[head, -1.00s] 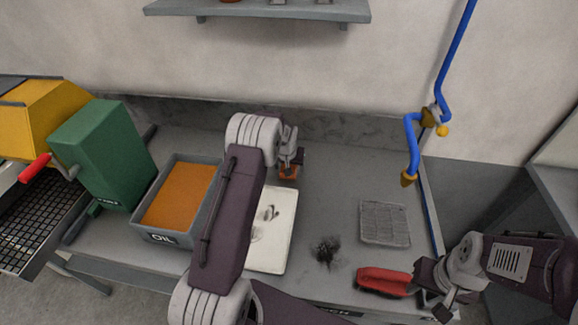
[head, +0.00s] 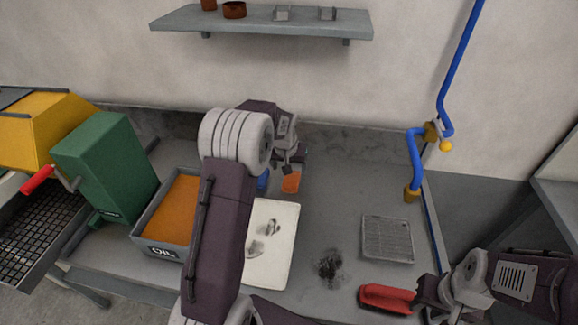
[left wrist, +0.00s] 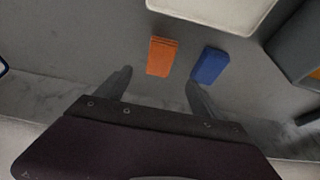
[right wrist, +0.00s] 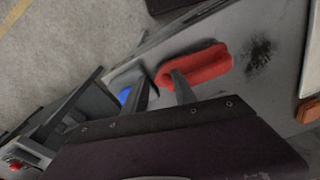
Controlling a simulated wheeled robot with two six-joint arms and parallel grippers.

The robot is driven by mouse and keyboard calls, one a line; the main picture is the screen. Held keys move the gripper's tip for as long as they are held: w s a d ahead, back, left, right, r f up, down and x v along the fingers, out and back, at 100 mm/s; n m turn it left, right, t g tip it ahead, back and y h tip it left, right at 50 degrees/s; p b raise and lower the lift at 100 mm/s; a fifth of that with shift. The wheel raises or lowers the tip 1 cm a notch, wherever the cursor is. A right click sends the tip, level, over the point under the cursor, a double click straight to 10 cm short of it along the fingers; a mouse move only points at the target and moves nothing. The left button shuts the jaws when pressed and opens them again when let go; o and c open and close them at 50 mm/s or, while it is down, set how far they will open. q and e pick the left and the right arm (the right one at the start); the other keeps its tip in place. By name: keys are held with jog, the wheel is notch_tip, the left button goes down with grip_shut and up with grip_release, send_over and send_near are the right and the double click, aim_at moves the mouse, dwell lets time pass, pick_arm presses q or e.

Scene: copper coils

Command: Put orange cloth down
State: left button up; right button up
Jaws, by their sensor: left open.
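The orange cloth (head: 291,182) lies flat on the grey bench, just behind the white tray. It also shows in the left wrist view (left wrist: 162,57), apart from the fingertips. A blue cloth (left wrist: 210,65) lies beside it and is mostly hidden behind my left arm in the head view. My left gripper (left wrist: 158,78) is open and empty, close to the orange cloth at the back of the bench. My right gripper (right wrist: 160,74) is at the red-handled thing (head: 388,298) at the bench's front right. Its fingers look apart there; whether they grip it is unclear.
The white tray (head: 283,240) with dark stains lies partly behind my left arm. A wire rack (head: 388,240) and a black smudge (head: 328,266) are right of the tray. A blue pipe (head: 414,160) rises behind.

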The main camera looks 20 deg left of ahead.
pick_arm(q)
jog(key=s+d+f+m+g, duration=0.1)
jog(key=s+d, duration=0.4)
jog(key=s, duration=0.8)
jog(key=s+d+f+m+g+h, duration=0.1)
jog(key=s+d, duration=0.4)
jog(key=s, duration=0.8)
jog(key=shift+s+m+g, duration=0.3)
jog(key=shift+g, duration=0.2)
jog(key=shift+s, duration=0.1)
